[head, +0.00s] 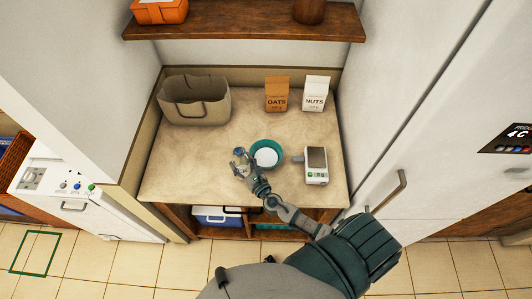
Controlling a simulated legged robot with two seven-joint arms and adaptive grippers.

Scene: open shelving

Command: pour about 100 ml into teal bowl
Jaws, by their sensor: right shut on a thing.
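The teal bowl (279,147) stands on the counter near its front middle, with something white inside. My right gripper (241,160) is shut on a small bluish, glassy container (239,151), just left of the bowl. The container is small and partly hidden by the fingers, so its contents and tilt cannot be told. The gripper and container appear apart from the bowl's rim. My left gripper is not in view.
An oats box (277,95), a nuts carton (315,95) and a beige bag (194,104) stand at the back. A shelf (240,25) hangs above. The counter's left front is clear.

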